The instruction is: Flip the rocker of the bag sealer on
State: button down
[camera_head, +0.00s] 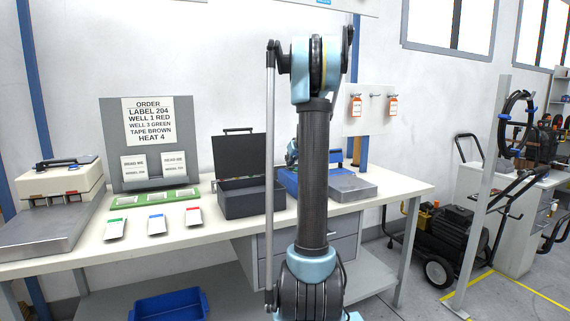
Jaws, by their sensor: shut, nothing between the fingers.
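A blue machine with a silver metal plate (352,187) stands at the right end of the workbench, behind my arm. It looks like the bag sealer, but my upright arm covers its middle, and I cannot make out its rocker or the rocker's position. A small teal and black part of my arm shows just left of the arm column, close over the blue machine's left side. My gripper's fingers are hidden behind the arm, so I cannot see whether they touch the machine.
A dark open box (251,199) stands left of the blue machine. A beige machine (60,182) is at the bench's left end. Tags (356,107) hang on the panel behind.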

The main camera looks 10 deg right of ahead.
jog(key=shift+s+d, duration=0.1)
jog(key=shift+s, duration=0.1)
jog(key=shift+s+d, duration=0.15)
jog(key=shift+s, duration=0.45)
jog(key=r, duration=0.3)
jog(key=shift+s+r, duration=0.25)
jog(key=shift+r, duration=0.15)
jog(key=v, duration=1)
jog(key=shift+s+f, duration=0.25)
